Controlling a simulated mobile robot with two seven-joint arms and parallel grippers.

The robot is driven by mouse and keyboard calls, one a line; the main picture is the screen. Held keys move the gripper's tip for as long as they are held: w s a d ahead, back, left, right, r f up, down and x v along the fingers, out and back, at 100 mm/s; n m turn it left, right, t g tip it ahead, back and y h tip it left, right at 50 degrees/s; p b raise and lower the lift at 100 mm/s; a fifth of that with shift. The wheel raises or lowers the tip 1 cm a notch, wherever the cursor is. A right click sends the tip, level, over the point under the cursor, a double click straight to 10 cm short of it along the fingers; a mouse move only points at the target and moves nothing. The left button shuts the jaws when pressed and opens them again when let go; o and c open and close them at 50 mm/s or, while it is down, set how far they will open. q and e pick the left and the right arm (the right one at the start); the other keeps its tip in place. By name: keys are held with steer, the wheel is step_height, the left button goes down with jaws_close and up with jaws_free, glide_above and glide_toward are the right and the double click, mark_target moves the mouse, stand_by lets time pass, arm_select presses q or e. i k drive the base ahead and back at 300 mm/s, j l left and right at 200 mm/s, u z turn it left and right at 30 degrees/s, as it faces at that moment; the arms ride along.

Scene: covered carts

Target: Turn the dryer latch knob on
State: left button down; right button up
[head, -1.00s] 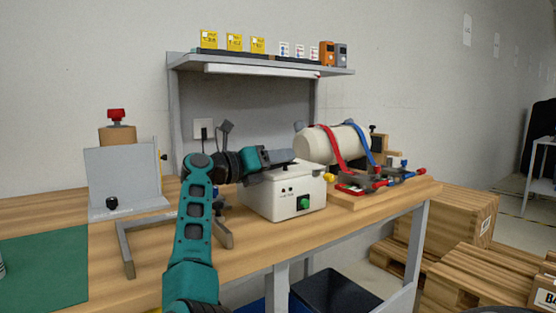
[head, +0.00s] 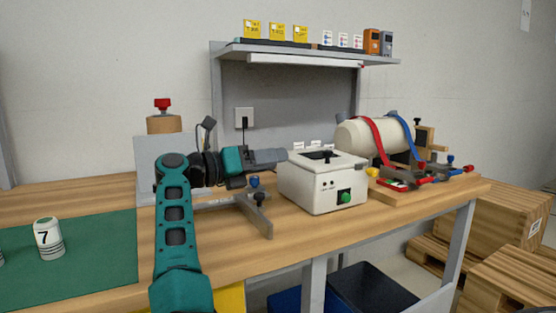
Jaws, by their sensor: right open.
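A white box-shaped device (head: 318,192) with a green switch (head: 345,196) on its front stands on the wooden bench. A black knob or handle (head: 327,156) sits on its top; it looks like the latch knob, but its exact setting is too small to tell. My right gripper (head: 285,156) is open and empty, pointing right, at the upper left edge of the device. In the picture it is left of the black knob; I cannot tell whether it touches the device. My left gripper is not in view.
A green mat (head: 90,270) with a can numbered 7 (head: 48,240) is at left. A shelf (head: 320,55) hangs behind.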

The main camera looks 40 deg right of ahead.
mark_target(372, 172)
steer(key=k, duration=1)
